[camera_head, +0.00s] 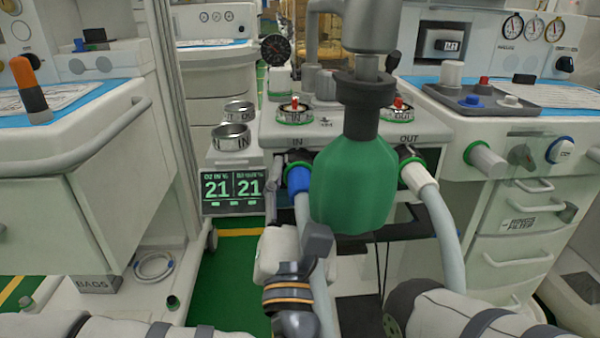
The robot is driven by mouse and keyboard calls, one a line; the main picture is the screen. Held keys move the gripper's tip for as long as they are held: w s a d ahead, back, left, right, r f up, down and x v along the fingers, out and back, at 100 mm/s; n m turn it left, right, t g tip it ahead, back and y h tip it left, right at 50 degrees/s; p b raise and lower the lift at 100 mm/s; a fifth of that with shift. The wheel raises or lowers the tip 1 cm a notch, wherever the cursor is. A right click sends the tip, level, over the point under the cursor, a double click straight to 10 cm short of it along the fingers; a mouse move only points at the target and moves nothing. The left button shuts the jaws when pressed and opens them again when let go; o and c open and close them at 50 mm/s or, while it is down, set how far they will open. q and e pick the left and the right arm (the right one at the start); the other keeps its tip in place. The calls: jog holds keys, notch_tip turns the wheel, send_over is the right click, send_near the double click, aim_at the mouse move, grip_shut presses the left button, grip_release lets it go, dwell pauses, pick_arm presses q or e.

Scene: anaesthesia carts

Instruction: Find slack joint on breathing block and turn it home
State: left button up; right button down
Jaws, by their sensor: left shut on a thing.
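The breathing block (325,131) stands in the middle, with IN and OUT ports. A blue cuff (299,179) joins the IN port to a grey hose (302,210). A white cuff (414,176) joins the OUT port to another grey hose (440,222). A green bag (352,190) with a black neck hides the block's middle. A dark finger overlaps the hose. My right gripper is not visible. No joint gap is clear.
A screen (232,191) reading 21 and 21 stands left of the block. Two loose-looking metal rings (231,137) sit above it. A cart with a rail (70,165) is at the left, a drawer cart (525,215) at the right. Green floor (236,270) shows between.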

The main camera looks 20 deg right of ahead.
pick_arm(q)
jog(key=m+g+h+p, duration=0.1)
jog(key=m+p, duration=0.1)
jog(key=m, duration=0.1)
jog(key=m+g+h+p, duration=0.1)
jog(key=m+p, duration=0.1)
jog(key=m, duration=0.1)
jog(key=shift+a+r+m, duration=0.1)
jog(key=shift+r+m, duration=0.1)
jog(key=shift+m, duration=0.2)
jog(key=shift+f+m+g+h+p, duration=0.1)
jog(key=shift+m+g+h+p, duration=0.3)
jog(key=shift+m+g+p, duration=0.7)
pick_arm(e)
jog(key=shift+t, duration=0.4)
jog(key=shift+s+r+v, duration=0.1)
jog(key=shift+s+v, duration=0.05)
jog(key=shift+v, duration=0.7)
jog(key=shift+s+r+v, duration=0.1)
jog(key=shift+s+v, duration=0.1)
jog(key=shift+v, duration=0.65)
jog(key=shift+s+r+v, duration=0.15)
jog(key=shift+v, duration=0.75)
pick_arm(q)
jog(key=shift+f+m, duration=0.1)
jog(key=shift+m, duration=0.4)
jog(key=o, duration=1.1)
jog(key=shift+o, duration=0.2)
jog(key=v, duration=1.2)
jog(key=shift+f, duration=0.2)
